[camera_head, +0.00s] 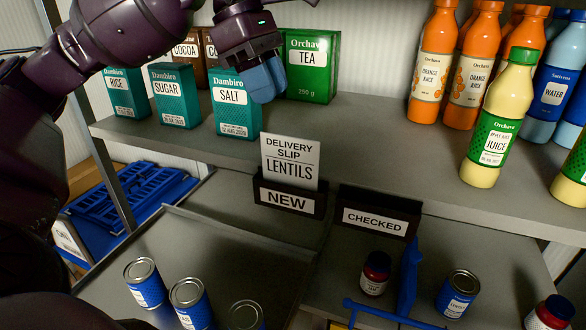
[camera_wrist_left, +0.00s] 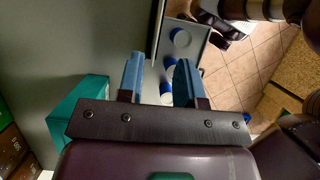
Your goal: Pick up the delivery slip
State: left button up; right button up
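The delivery slip (camera_head: 290,160) is a white card printed "DELIVERY SLIP LENTILS". It stands upright in a dark holder (camera_head: 289,201) labelled "NEW" at the front edge of the shelf. My left gripper (camera_head: 264,82) is above and behind the slip, in front of the salt box and tea tin, apart from the slip. In the left wrist view its two blue fingers (camera_wrist_left: 160,82) are spread with nothing between them. I cannot make out the slip in that view. A second holder (camera_head: 375,221) labelled "CHECKED" is to the right and holds no card. My right gripper is not in view.
The salt box (camera_head: 236,103), sugar box (camera_head: 180,95) and tea tin (camera_head: 311,66) stand close around the left gripper. Juice bottles (camera_head: 500,120) stand at the right. Below are blue cans (camera_head: 188,300) on a grey tray (camera_head: 180,225). The shelf (camera_head: 370,150) is clear mid-front.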

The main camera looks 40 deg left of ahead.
pick_arm(q)
send_over(293, 151)
jog(key=a, duration=0.2)
notch_tip(293, 151, down, 5)
jog(key=shift+s+p+x, duration=0.15)
jog(key=shift+p+x, duration=0.15)
jog(key=shift+x, duration=1.1)
jog(key=shift+s+p+x, duration=0.15)
jog(key=shift+p+x, duration=0.15)
jog(key=shift+x, duration=1.05)
jog(key=shift+a, duration=0.1)
jog(key=shift+f+b, duration=0.25)
jog(key=shift+b, duration=0.2)
jog(key=shift+c, duration=0.6)
grip_shut()
